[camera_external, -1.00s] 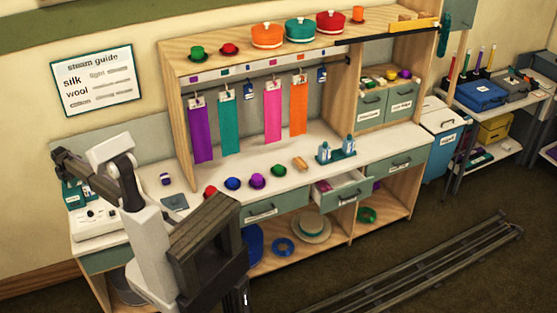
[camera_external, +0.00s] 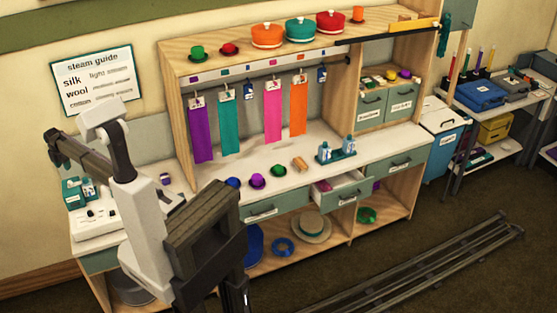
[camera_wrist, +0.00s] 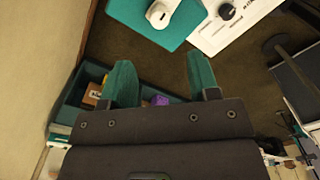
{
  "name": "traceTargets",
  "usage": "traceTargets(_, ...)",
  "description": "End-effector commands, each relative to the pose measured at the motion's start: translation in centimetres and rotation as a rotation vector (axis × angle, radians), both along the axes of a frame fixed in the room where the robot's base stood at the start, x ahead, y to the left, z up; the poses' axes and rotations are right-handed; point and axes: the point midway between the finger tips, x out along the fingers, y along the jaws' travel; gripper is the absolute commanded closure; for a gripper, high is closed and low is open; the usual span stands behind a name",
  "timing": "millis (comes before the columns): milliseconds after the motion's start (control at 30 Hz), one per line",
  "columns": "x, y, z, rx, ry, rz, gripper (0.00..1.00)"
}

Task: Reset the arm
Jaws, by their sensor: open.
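My gripper (camera_wrist: 160,72) shows in the wrist view with two teal fingers spread apart and nothing between them. In the external view the dark end of my arm (camera_external: 52,137) is raised at the left, above the left end of the bench (camera_external: 320,180).
Small coloured hats, including a purple one (camera_external: 257,181), sit along the bench. An open drawer (camera_external: 340,193) juts out in front. Hanging fabric strips (camera_external: 230,125) are behind.

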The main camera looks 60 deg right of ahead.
Motion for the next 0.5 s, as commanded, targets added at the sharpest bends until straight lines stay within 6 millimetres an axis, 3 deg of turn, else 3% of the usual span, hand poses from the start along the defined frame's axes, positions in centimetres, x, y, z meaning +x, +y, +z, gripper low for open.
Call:
traceTargets(233,0.0,0.0,-0.2,0.000,0.000,-0.020,0.45)
traceTargets(367,-0.4,0.0,-0.2,0.000,0.000,-0.262,0.45)
traceTargets(433,-3.3,0.0,-0.2,0.000,0.000,-0.522,0.45)
traceTargets(467,-5.5,0.0,-0.4,0.000,0.000,-0.656,0.45)
traceTargets(500,-9.1,0.0,-0.9,0.000,0.000,-0.846,0.45)
